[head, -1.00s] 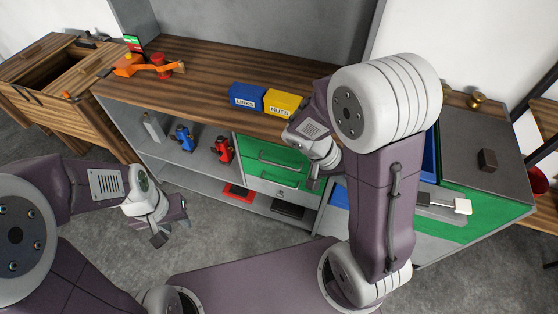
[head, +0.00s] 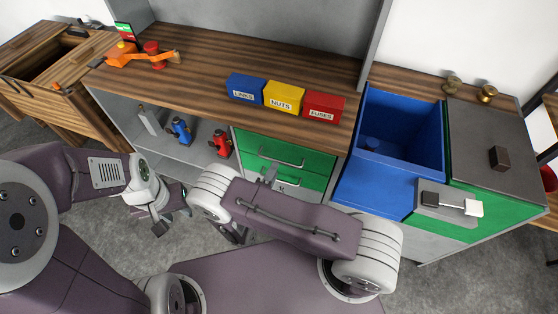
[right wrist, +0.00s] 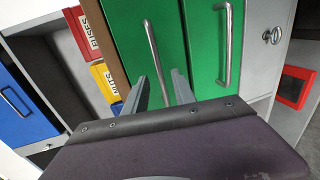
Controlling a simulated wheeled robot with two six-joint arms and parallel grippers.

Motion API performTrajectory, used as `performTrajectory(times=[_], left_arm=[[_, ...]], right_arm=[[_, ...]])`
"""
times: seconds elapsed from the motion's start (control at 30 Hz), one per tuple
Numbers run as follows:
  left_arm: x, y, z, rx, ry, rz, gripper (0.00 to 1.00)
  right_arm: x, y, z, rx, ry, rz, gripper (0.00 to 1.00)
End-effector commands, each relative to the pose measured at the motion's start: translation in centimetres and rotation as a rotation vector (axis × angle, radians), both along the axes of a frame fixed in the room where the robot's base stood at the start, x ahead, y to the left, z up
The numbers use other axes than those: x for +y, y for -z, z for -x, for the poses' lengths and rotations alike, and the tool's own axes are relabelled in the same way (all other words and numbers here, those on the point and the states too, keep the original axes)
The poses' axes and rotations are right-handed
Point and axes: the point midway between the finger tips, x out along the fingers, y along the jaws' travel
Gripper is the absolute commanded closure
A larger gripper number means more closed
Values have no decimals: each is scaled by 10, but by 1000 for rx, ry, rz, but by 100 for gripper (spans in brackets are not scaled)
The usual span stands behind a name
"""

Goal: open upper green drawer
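The upper green drawer (head: 249,145) is in the cabinet under the worktop, its front flush, with a silver bar handle (head: 282,162). In the right wrist view, turned on its side, it is the left green front (right wrist: 120,40), its handle (right wrist: 153,55) running toward my gripper. My right gripper (right wrist: 160,82) is open; its two fingers stand apart on either side of the handle's near end. I cannot tell if they touch it. In the head view my right arm hides most of this gripper. My left gripper (head: 171,218) is open and empty, left of the cabinet.
A lower green drawer (right wrist: 205,50) with its own handle is beside it. Blue (head: 246,88), yellow (head: 283,97) and red (head: 323,105) bins stand on the worktop above. A large open blue drawer (head: 365,195) juts out at the right.

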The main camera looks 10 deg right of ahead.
Motion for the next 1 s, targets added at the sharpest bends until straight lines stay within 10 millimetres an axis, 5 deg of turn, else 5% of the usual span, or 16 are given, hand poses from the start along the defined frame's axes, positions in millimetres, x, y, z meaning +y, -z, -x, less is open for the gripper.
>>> performTrajectory(times=[0.3,0.6,0.73,1.0], left_arm=[[0,-3,0,0,0,0,64],[0,-3,0,0,0,0,64],[0,-3,0,0,0,0,64],[0,-3,0,0,0,0,64]], right_arm=[[-31,11,-45,-1,4,-1,68],[-34,12,-49,0,1,-1,68],[-34,12,-49,0,1,-1,99],[-33,12,-49,0,1,-1,100]])
